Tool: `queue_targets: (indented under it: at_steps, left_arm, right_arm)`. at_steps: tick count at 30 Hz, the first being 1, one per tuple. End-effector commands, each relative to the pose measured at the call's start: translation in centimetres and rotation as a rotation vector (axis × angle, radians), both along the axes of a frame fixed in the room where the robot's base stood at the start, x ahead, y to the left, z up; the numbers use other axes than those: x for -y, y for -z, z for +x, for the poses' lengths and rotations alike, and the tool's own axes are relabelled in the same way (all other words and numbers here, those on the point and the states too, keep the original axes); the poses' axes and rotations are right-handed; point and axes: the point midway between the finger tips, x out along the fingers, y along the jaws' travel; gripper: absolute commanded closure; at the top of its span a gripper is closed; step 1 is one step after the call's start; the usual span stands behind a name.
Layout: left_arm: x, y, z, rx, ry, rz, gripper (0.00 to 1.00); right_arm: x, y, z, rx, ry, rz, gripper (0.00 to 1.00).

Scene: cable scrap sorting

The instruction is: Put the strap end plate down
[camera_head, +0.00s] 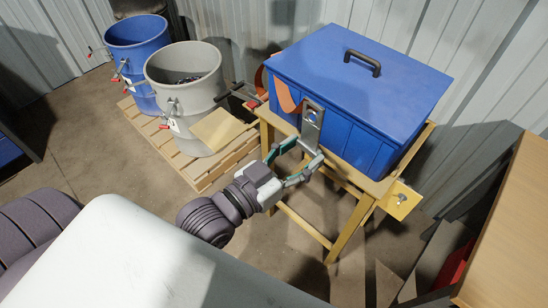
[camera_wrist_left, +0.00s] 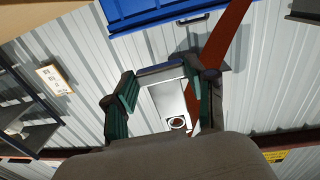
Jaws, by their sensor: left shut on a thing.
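The strap end plate (camera_head: 312,122) is a grey metal plate with a round hole, held up in front of the blue box's near left corner. My left gripper (camera_head: 300,156) is shut on its lower part, with a green-padded finger on either side. The left wrist view shows the plate (camera_wrist_left: 166,98) between the fingers (camera_wrist_left: 168,90). An orange-brown strap (camera_head: 283,95) hangs over the box's left edge behind the plate; it also shows in the left wrist view (camera_wrist_left: 230,35). Whether the plate touches the box I cannot tell. My right gripper is not in view.
The closed blue box (camera_head: 360,75) with a black lid handle stands on a wooden stand (camera_head: 345,240). A grey drum (camera_head: 185,105) and a blue drum (camera_head: 135,50) stand on a pallet (camera_head: 205,170) at left. A brown-topped surface (camera_head: 515,230) is at right.

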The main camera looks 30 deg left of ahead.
Motion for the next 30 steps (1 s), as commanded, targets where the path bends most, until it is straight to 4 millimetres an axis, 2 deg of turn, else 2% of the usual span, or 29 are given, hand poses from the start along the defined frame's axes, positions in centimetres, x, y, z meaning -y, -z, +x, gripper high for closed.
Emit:
queue_targets:
  at_steps: [1,6,15,20,30]
  left_arm:
    - [0.9,-1.0,0.4,0.013,0.051,0.006,0.72]
    - [3.4,-2.9,1.2,0.010,0.187,0.006,0.72]
    - [5.6,-4.4,1.8,0.002,0.304,0.002,0.72]
    - [6.2,-4.1,2.2,0.001,0.350,0.006,0.72]
    - [8.4,-1.6,4.2,0.005,0.561,0.008,0.72]
  right_arm:
    - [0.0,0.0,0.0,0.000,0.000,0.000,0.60]
    - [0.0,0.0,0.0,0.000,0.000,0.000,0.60]
    - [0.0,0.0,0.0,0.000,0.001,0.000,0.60]
    - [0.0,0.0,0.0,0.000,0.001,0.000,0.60]
    - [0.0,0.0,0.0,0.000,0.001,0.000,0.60]
